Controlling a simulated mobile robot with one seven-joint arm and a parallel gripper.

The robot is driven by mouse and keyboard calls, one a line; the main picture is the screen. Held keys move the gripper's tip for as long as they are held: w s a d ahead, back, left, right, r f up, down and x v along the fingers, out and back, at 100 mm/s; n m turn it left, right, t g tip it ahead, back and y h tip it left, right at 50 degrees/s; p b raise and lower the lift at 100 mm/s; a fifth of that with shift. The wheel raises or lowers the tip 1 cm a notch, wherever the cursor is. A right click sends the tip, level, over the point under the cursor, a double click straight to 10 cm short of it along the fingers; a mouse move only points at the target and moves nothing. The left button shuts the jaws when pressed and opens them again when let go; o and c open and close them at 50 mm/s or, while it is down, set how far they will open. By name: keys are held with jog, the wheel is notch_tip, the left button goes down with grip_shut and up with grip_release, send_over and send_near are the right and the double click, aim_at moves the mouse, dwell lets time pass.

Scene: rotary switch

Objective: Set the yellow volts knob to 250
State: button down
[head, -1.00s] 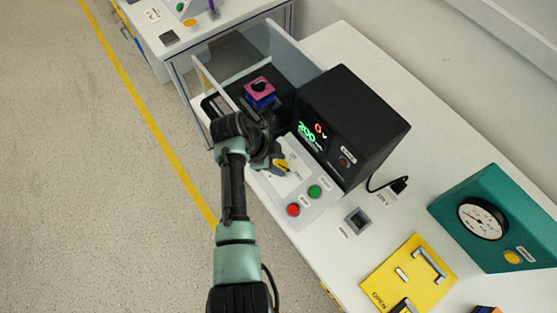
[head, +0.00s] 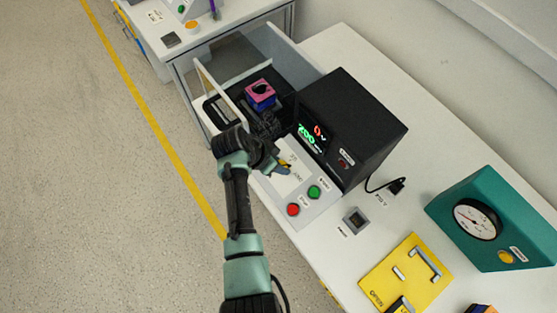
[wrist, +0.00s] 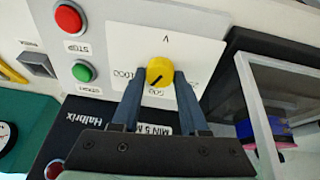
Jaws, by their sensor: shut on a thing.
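The yellow volts knob (wrist: 160,71) stands on a white dial plate (wrist: 190,48) on the sloped panel of the black supply unit. Its dark pointer line is aimed down and left in the wrist view, near the mark that looks like 500. My gripper (wrist: 160,80) is shut on the knob, one dark finger on each side. Part of the scale is hidden by the fingers, and the numbers are hard to read. In the head view the knob (head: 284,169) is mostly covered by my gripper (head: 279,166).
A red button (head: 293,210) and a green button (head: 313,192) sit beside the dial plate. The black unit (head: 350,125) has a lit display (head: 310,136). An open clear-sided drawer (head: 275,55) holding a pink-topped block (head: 260,90) is close behind the arm.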

jog(key=n+p, duration=0.1)
jog(key=n, duration=0.4)
jog(key=shift+r+n+t+y+p, duration=0.1)
jog(key=shift+n+t+y+p, duration=0.2)
jog(key=shift+n+p, duration=0.1)
jog(key=n+p, duration=0.1)
jog(key=n, duration=0.3)
jog(key=shift+n+t+p, duration=0.3)
jog(key=n+y+p, duration=0.1)
jog(key=n+p, duration=0.1)
jog(key=n, duration=0.3)
jog(key=shift+s, duration=0.1)
jog(key=n+y+p, duration=0.1)
jog(key=n, duration=0.3)
jog(key=shift+n, duration=0.4)
jog(key=c, duration=0.7)
grip_release()
jog(key=v, duration=1.3)
jog(key=shift+p, duration=0.4)
